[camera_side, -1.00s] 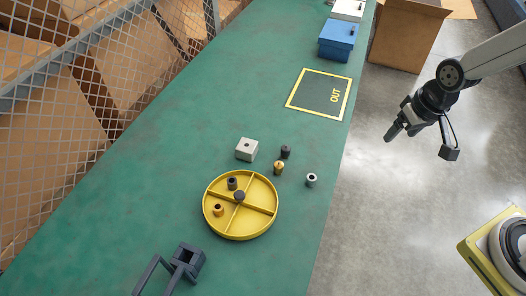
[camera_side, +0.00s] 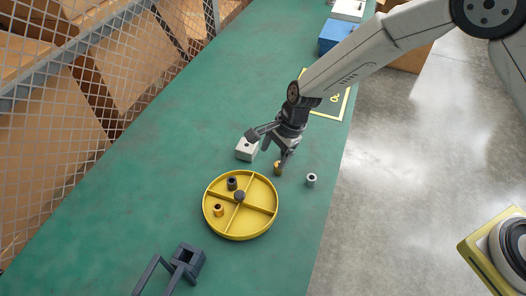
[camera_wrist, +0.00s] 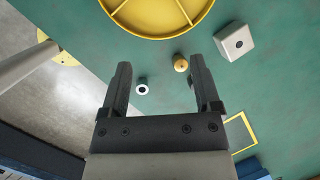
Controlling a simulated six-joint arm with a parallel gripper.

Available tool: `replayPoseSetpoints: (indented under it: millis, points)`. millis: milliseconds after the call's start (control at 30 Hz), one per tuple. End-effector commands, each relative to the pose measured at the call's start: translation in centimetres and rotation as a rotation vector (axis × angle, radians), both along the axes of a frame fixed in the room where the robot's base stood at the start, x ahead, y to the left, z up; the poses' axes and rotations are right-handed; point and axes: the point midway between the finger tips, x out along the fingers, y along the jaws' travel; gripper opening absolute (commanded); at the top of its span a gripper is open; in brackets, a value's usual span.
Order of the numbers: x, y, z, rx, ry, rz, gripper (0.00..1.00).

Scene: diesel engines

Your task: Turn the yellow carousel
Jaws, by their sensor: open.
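The yellow carousel (camera_side: 259,192) lies on the green bench, a round tray with dividers. A dark hub (camera_side: 239,195) stands at its middle. A black cylinder (camera_side: 232,183) and a brass-coloured ring (camera_side: 218,210) sit in separate left-hand compartments; the right-hand ones look empty. The carousel's near part (camera_wrist: 150,37) shows at the top of the wrist view. My gripper (camera_side: 277,151) is above the bench, beyond the carousel's upper right side and apart from it. In the wrist view my gripper (camera_wrist: 158,66) is open, with nothing held between its fingers.
A brass knob (camera_wrist: 181,64), a grey ring (camera_wrist: 142,88) and a pale block (camera_wrist: 235,41) stand close by. A dark piece is mostly hidden behind a finger. A dark bracket (camera_side: 188,260) stands below the carousel. The bench left of it is clear.

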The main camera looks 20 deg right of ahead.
Motion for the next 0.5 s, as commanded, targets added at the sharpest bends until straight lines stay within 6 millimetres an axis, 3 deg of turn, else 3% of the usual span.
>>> replayPoseSetpoints:
  millis: [33, 200, 500]
  points:
    - [0.0, 1.5, -1.1, 0.015, 0.029, -0.042, 0.81]
    - [0.1, 4.8, -3.3, 0.057, 0.106, -0.177, 0.81]
    - [0.1, 6.6, -4.3, 0.08, 0.15, -0.251, 0.81]
